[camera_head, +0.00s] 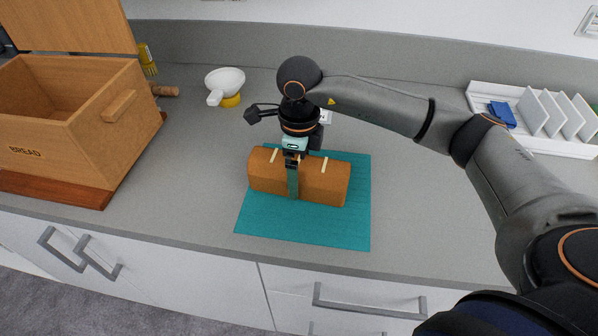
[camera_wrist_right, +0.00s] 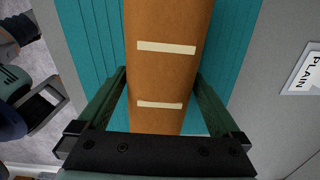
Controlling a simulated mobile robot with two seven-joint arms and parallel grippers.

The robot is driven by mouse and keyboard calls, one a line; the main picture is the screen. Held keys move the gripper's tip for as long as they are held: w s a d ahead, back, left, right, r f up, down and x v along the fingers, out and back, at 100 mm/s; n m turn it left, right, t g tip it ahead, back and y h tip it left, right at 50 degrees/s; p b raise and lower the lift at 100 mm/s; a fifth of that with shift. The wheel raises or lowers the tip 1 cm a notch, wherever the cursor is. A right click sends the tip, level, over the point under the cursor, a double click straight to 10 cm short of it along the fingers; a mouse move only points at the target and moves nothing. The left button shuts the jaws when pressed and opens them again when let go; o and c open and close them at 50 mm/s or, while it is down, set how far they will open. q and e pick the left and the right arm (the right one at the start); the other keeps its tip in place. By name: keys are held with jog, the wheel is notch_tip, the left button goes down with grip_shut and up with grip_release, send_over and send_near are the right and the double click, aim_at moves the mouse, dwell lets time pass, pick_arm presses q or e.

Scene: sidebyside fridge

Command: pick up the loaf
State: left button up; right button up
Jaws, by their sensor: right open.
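The loaf (camera_head: 330,181) is a long brown block with pale stripes on top. It lies on a teal mat (camera_head: 290,228) on the counter. My right gripper (camera_head: 293,190) points down over the loaf's middle, with one finger in front of its near side. In the right wrist view the loaf (camera_wrist_right: 166,75) runs between the two spread fingers of my right gripper (camera_wrist_right: 160,90), one on each side. The jaws are open and small gaps seem to show beside the loaf. The far finger is hidden in the head view. My left gripper is not in view.
A wooden bread box (camera_head: 95,135) with its lid raised stands at the left. A white scoop-like item (camera_head: 226,83) is behind the mat. A white dish rack (camera_head: 535,125) with plates stands at the back right. Drawer handles (camera_head: 365,305) line the counter front.

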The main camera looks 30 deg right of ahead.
jog(key=c, duration=1.5)
jog(key=shift+c, duration=0.3)
jog(key=shift+r, duration=0.15)
